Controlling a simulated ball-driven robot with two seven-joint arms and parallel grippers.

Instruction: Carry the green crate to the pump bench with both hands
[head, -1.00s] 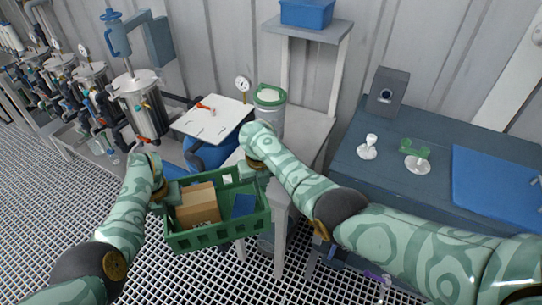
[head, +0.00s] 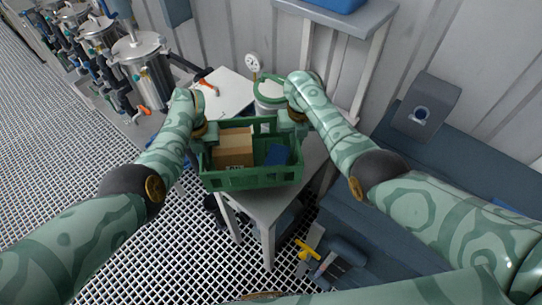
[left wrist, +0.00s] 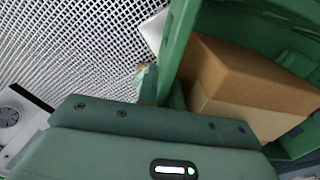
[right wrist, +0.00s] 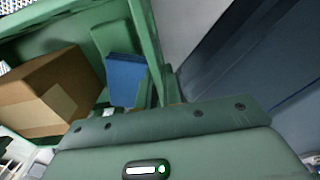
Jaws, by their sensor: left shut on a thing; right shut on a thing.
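The green crate (head: 250,180) is in the middle of the head view, roughly level, with a cardboard box (head: 232,147) and a small blue item (head: 278,154) inside. My left gripper (head: 205,134) is shut on the crate's left end wall, and my right gripper (head: 293,128) is shut on its right end wall. The crate wall also shows in the left wrist view (left wrist: 179,40) and the right wrist view (right wrist: 146,40). Below the crate is a grey-topped bench (head: 265,205) with pale legs. I cannot tell whether the crate touches it.
A white board (head: 232,98) and a gauge (head: 253,62) are nearby. Steel vessels (head: 145,70) line the back left. A dark blue bench with a grey box (head: 427,105) is to the right. Grated floor lies open at left.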

